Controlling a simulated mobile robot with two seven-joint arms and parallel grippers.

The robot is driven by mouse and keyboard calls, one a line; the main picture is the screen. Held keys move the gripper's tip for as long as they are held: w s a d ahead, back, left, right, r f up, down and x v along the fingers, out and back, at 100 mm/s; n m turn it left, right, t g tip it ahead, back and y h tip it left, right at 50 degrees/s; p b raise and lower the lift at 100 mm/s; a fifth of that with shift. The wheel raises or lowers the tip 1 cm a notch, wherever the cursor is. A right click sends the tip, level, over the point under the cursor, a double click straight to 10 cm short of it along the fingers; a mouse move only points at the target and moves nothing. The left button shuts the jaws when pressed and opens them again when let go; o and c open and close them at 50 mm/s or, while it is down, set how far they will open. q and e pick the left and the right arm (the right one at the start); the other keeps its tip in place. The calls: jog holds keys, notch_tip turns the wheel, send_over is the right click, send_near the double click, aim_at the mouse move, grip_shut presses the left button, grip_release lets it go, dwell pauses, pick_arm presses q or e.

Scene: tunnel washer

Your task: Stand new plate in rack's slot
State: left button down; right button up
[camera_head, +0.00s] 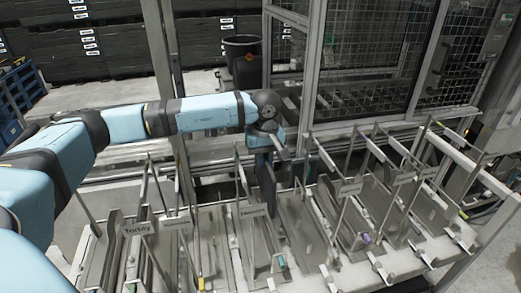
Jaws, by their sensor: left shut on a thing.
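My left gripper (266,150) points down over the middle of the rack. It is shut on a dark, narrow upright plate (266,183), seen nearly edge-on below the fingers. The plate's lower part is between the rack's metal dividers; I cannot tell whether it rests in a slot. The grey metal rack (340,262) runs across the front, with upright dividers, slanted rods and small name labels. My right gripper is not in view.
A wire-mesh cage (370,50) with metal posts stands behind the rack. A dark bin (242,62) stands on the floor behind. Blue crates (18,90) are at the left edge. Slanted rods and dividers crowd the space around my left gripper.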

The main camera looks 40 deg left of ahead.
aim_at(264, 175)
pick_arm(q)
notch_tip(264, 175, down, 6)
jog(key=shift+r+b, duration=0.25)
jog(key=shift+b, duration=0.8)
jog(key=shift+f, duration=0.15)
